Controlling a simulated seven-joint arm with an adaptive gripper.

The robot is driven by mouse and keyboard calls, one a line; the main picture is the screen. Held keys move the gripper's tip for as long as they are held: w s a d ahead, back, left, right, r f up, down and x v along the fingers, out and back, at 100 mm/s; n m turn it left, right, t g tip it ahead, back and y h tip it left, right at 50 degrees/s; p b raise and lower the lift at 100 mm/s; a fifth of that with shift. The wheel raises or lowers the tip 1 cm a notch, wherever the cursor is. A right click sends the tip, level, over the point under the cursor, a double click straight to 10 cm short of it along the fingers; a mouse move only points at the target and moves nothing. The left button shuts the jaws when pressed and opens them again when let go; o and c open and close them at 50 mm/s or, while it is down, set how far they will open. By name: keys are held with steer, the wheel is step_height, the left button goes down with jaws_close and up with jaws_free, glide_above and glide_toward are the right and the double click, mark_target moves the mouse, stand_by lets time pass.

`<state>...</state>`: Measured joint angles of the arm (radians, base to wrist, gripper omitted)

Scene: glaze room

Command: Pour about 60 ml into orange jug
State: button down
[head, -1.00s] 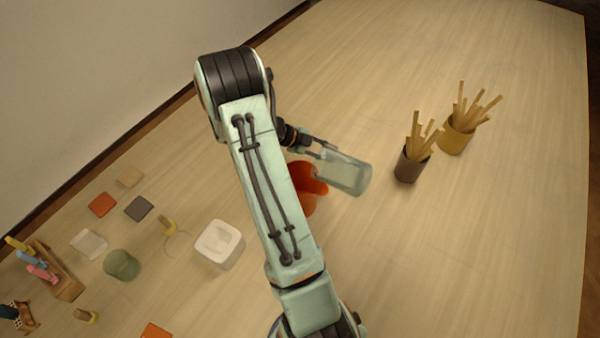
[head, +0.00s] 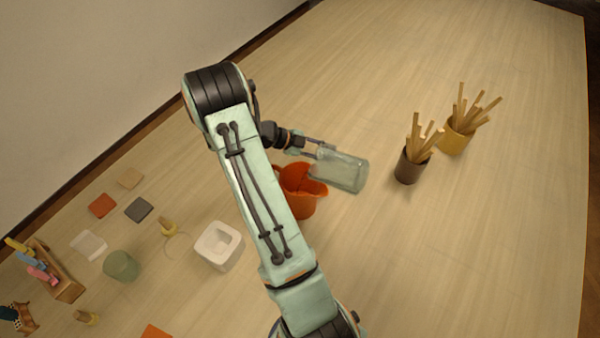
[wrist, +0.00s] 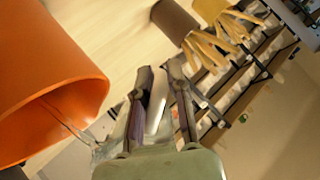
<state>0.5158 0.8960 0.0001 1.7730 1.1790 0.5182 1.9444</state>
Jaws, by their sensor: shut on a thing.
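The orange jug (head: 303,203) stands on the table, partly behind my arm in the head view. It fills the left of the wrist view (wrist: 45,75), its open mouth facing the camera. My gripper (head: 318,151) is shut on a clear greenish glass container (head: 345,172). The container lies tipped nearly level, its left end at the jug's rim. In the wrist view my gripper's fingers (wrist: 158,85) show right of the jug, and a thin clear streak crosses the jug's mouth. I cannot tell how much liquid is in either vessel.
A dark pot (head: 408,168) and a yellow pot (head: 456,138) with wooden sticks stand right of the container. A white square vessel (head: 219,258), a green cup (head: 121,266), small tiles and a wooden tool rack (head: 62,284) are at left. The far table is clear.

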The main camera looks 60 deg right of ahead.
steer(key=shift+w+a+r+g+b, duration=0.1)
steer(key=shift+w+g+b, duration=0.2)
steer(key=shift+b, duration=0.3)
stand_by(0.6)
steer(key=shift+s+g, duration=0.2)
steer(key=shift+g, duration=0.1)
stand_by(0.3)
steer(key=shift+s+d+t, duration=0.3)
steer(key=shift+s+t, duration=0.1)
steer(key=shift+t, duration=0.1)
steer(key=shift+s+t+y, duration=0.2)
steer(key=shift+t+y, duration=0.2)
steer(key=shift+t, duration=0.5)
steer(key=shift+w+f+m+t, duration=0.2)
steer(key=shift+f+m+t, duration=0.1)
steer(key=shift+r+t+y, duration=0.5)
steer(key=shift+t+y, duration=0.1)
steer(key=shift+t, duration=0.2)
steer(key=shift+w+a+f+t, duration=0.1)
steer(key=shift+w+f+t, duration=0.1)
steer(key=shift+t, duration=0.1)
